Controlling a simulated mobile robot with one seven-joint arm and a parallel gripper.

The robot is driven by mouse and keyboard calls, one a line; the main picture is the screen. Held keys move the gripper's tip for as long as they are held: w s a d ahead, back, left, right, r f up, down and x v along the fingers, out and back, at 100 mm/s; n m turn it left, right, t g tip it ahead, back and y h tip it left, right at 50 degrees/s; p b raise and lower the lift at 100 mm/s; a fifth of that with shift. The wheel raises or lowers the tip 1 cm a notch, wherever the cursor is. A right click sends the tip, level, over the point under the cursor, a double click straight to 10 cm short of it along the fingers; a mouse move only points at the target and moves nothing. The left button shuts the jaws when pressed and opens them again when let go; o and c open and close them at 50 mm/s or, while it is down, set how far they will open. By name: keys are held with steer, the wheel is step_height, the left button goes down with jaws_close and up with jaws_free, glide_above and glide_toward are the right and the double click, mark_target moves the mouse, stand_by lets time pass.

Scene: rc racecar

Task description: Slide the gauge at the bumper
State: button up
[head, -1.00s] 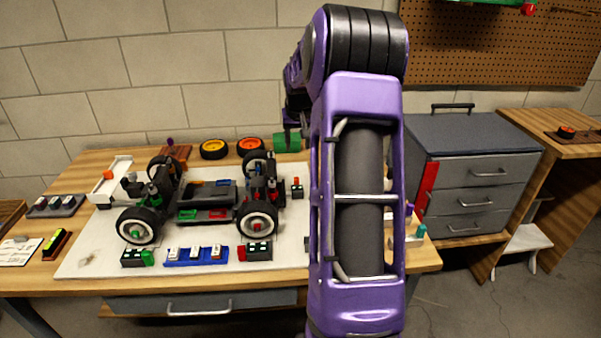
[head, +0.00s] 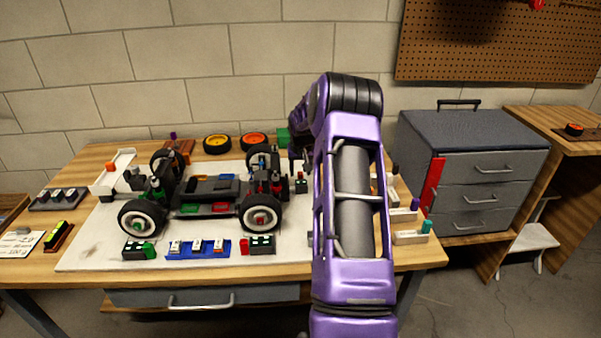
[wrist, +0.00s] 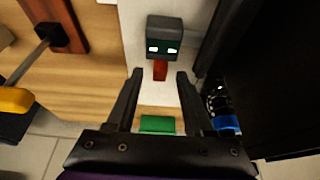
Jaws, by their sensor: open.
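A dark gauge block (wrist: 163,38) with two white marks and a red tab (wrist: 160,70) stands on the white mat in the wrist view. In the head view this gauge (head: 301,184) is just right of the car chassis (head: 208,190). My gripper (wrist: 159,75) is open above it, its fingertips on either side of the red tab. I cannot tell whether they touch it. In the head view the gripper is small and partly hidden by my purple arm. A dark part of the car fills the right of the wrist view.
A green block (head: 283,138) lies behind, near the wall; it also shows between the finger bases in the wrist view (wrist: 158,124). Similar dark blocks with green (head: 138,248) and red (head: 258,245) tabs flank a blue tray (head: 198,249) in front. A grey drawer cabinet (head: 475,175) stands right.

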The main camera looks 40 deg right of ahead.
steer(key=shift+w+f, duration=0.1)
steer(key=shift+f, duration=0.2)
jaws_close()
stand_by(1.3)
